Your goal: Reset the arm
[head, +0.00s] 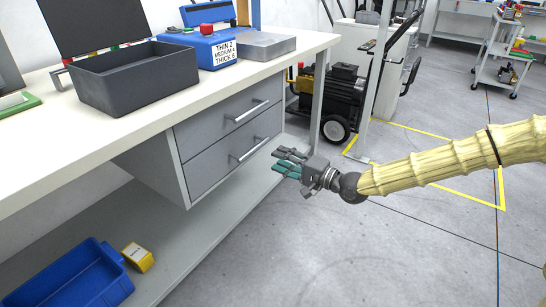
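My arm comes in from the right edge in a pale yellow ribbed sleeve. It ends in my gripper (289,163), which is held in the air in front of the workbench's drawers. The gripper has dark grey and teal finger parts that point left. The fingers are small in this view, and I see nothing held between them. Whether they are spread or closed is not clear.
The workbench (200,108) carries a dark grey bin (125,88), a blue box with a red button (200,48) and a grey tray (262,46). Drawers (235,155) hang below. A blue bin (75,280) and a yellow box (138,257) sit low left. Black machine (340,92) stands behind.

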